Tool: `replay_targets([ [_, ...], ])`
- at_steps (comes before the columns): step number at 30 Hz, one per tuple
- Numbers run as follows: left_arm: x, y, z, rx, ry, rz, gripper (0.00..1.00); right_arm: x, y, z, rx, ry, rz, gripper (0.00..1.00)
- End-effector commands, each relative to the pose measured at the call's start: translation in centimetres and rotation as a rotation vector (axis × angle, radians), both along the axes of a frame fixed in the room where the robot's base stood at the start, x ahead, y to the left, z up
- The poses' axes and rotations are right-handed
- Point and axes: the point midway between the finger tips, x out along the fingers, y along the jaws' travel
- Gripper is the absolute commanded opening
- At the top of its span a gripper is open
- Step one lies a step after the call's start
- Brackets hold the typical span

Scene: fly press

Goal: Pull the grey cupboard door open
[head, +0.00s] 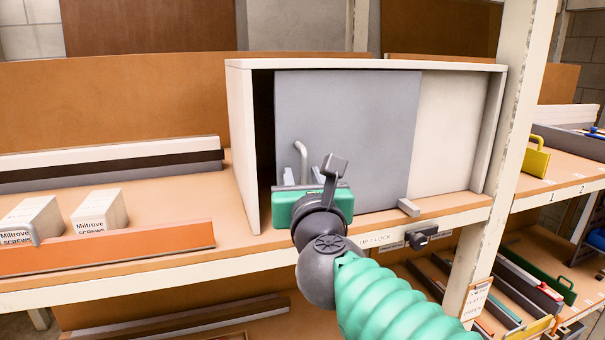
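A white cupboard (234,140) stands on the wooden shelf. Its flat grey door (350,115) covers the left and middle of the front. A dark gap shows left of the door, and a pale panel (452,130) shows to its right. A bent grey handle (301,152) stands out low on the door's left part. My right gripper (328,178) is in front of the door's lower left, at the handle. My gripper's body hides the handle's lower part, so I cannot tell whether the fingers hold it. My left gripper is out of view.
A small grey block (408,207) sits at the door's lower right. Below it, a black knob (421,238) is on the shelf edge beside an "UP - LOCK" label. White boxes (100,211) stand behind an orange strip at left. A pale post (508,130) rises right of the cupboard.

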Motion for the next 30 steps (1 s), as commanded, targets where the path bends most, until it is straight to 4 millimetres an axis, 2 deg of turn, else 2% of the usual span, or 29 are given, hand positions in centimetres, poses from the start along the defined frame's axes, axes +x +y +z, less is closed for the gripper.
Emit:
replay_targets([
  [4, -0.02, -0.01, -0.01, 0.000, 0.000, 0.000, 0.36, -0.01, 0.05, 0.01, 0.000, 0.000, 0.000, 0.32],
  [9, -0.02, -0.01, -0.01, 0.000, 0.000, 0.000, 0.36, -0.02, 0.06, 0.00, -0.001, 0.000, 0.000, 0.10],
  [12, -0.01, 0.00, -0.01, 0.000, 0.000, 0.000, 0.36, -0.02, 0.05, 0.00, -0.001, 0.000, 0.000, 0.00],
  [30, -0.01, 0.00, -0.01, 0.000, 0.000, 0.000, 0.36, -0.13, 0.14, 0.02, -0.001, 0.000, 0.002, 0.00],
])
